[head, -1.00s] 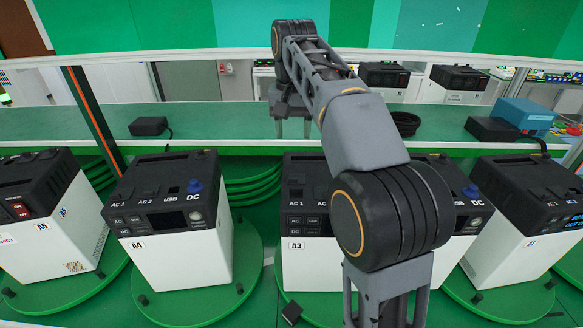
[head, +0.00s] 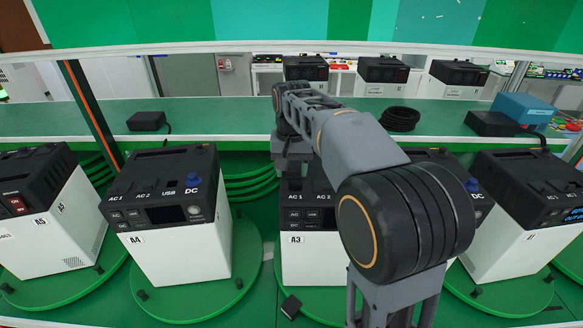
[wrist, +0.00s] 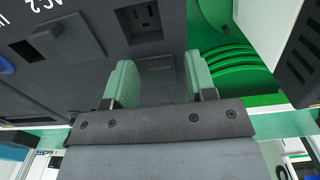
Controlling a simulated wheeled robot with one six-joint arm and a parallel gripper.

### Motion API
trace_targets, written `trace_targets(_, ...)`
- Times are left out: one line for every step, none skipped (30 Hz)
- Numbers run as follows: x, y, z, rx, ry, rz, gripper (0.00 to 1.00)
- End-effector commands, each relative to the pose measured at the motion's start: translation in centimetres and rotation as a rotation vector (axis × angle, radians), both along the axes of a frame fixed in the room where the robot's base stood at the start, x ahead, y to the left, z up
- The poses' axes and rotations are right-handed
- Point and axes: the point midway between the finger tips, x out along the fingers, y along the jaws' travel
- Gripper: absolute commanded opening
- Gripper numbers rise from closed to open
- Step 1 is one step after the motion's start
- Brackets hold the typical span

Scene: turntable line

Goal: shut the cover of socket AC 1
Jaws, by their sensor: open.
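The unit A3 (head: 310,262), white with a black top, stands below my gripper (head: 290,158). In the wrist view an uncovered socket (wrist: 147,22) shows its slots; it lies beside the AC 2 cover (wrist: 70,37), which is down, so it appears to be AC 1. A flat dark panel (wrist: 157,72), apparently the AC 1 cover folded open, shows behind and between the green fingers. My gripper (wrist: 160,65) is open, with nothing between its fingertips. I cannot tell whether a finger touches the panel. My arm hides the right part of A3.
Unit A4 (head: 185,255) stands on its own green turntable to the left, and another white unit (head: 515,240) stands at the right. Behind them runs a green shelf (head: 225,122) with a black adapter (head: 147,121), a cable coil (head: 400,118) and a blue box (head: 522,110).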

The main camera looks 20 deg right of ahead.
Motion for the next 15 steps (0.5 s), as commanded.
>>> trace_targets(0.00,-0.01,-0.02,0.000,0.000,0.000,0.51)
trace_targets(0.00,-0.01,-0.02,0.000,0.000,0.000,0.51)
trace_targets(0.00,-0.01,-0.02,0.000,0.000,0.000,0.51)
trace_targets(-0.01,0.00,-0.02,0.000,0.000,0.000,0.51)
trace_targets(0.00,0.00,-0.02,0.000,0.000,0.000,0.51)
trace_targets(-0.01,-0.01,-0.01,0.000,0.000,0.000,0.51)
trace_targets(-0.01,-0.01,-0.01,0.000,0.000,0.000,0.48)
trace_targets(-0.01,0.00,-0.01,0.000,0.000,0.000,0.45)
trace_targets(-0.01,0.00,-0.01,0.000,0.000,0.000,0.41)
trace_targets(-0.01,0.00,-0.01,0.000,0.000,0.000,0.39)
trace_targets(-0.01,0.00,0.00,0.000,0.000,0.000,0.36)
trace_targets(-0.01,0.00,0.00,0.000,0.000,0.000,0.32)
trace_targets(-0.01,0.00,0.00,0.000,0.000,0.000,0.29)
trace_targets(-0.01,0.00,0.00,0.000,0.000,0.000,0.26)
trace_targets(-0.01,0.00,0.00,0.000,0.000,0.000,0.22)
